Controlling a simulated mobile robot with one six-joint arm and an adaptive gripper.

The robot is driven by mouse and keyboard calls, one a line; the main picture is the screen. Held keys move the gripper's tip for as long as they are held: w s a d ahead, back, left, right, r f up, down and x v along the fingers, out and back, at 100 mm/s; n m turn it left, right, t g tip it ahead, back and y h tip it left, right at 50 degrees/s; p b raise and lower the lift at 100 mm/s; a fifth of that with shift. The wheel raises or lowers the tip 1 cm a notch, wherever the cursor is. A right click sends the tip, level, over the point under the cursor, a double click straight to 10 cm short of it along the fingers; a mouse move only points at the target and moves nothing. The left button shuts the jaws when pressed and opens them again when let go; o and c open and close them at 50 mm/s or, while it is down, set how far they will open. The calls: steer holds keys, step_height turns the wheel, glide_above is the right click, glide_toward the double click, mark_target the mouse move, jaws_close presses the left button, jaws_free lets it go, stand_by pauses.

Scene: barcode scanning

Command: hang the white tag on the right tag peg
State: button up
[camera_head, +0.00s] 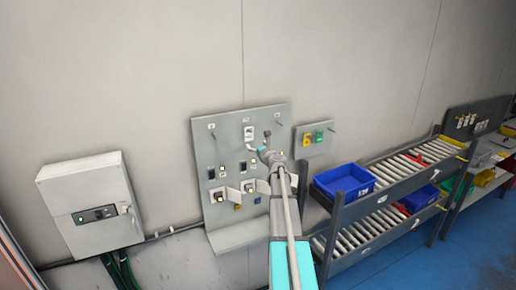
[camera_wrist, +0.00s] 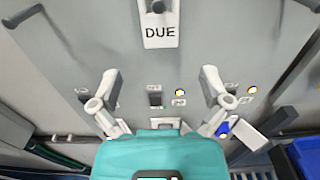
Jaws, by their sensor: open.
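The white tag (camera_head: 249,132) hangs at the top middle of the grey panel. In the wrist view the white tag (camera_wrist: 160,32) hangs on a dark peg and reads "DUE"; its top is cut off. The right tag peg (camera_head: 279,122) appears bare at the panel's upper right; a dark rod (camera_wrist: 307,10) at the wrist view's right edge seems to be it. My gripper (camera_head: 259,143) is in front of the panel, just below and right of the tag.
The grey panel (camera_head: 200,150) carries switches and small brackets. A small board (camera_head: 301,151) to its right holds a yellow tag (camera_head: 306,139) and a green tag (camera_head: 319,136). A roller rack with a blue bin (camera_head: 344,182) stands at right. A grey cabinet (camera_head: 88,190) is at left.

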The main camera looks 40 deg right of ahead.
mark_target(249, 137)
steer(key=shift+x, duration=4.15)
steer(key=shift+d, duration=0.1)
steer(key=c, duration=1.2)
steer(key=shift+r, duration=0.2)
steer(key=shift+v, duration=2.95)
